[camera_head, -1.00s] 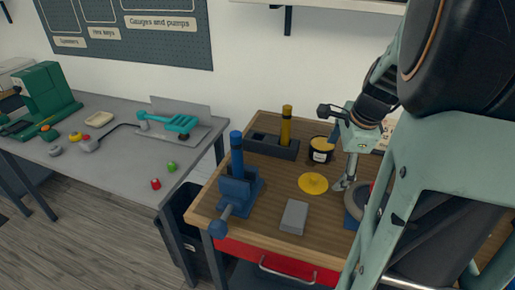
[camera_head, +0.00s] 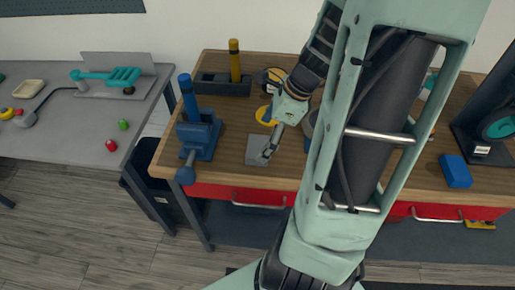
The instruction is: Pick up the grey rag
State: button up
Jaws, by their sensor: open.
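The grey rag (camera_head: 257,150) lies flat as a small folded rectangle near the front edge of the wooden workbench (camera_head: 232,117). My gripper (camera_head: 269,151) points down over the rag's right part, its fingers in front of it in the picture. The gripper is open. I cannot tell whether the fingertips touch the rag. The fingers hide part of its right side.
A blue vise (camera_head: 198,135) stands left of the rag. A yellow disc (camera_head: 265,116) lies behind it, with a dark tin (camera_head: 271,78) and a dark caddy (camera_head: 218,86) farther back. A blue box (camera_head: 455,171) sits right. My arm hides the bench's middle.

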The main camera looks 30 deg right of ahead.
aim_at(258, 146)
jog(key=x, duration=0.5)
jog(key=shift+w+d, duration=0.2)
jog(key=shift+d, duration=0.05)
jog(key=c, duration=1.2)
jog(key=shift+o, duration=0.2)
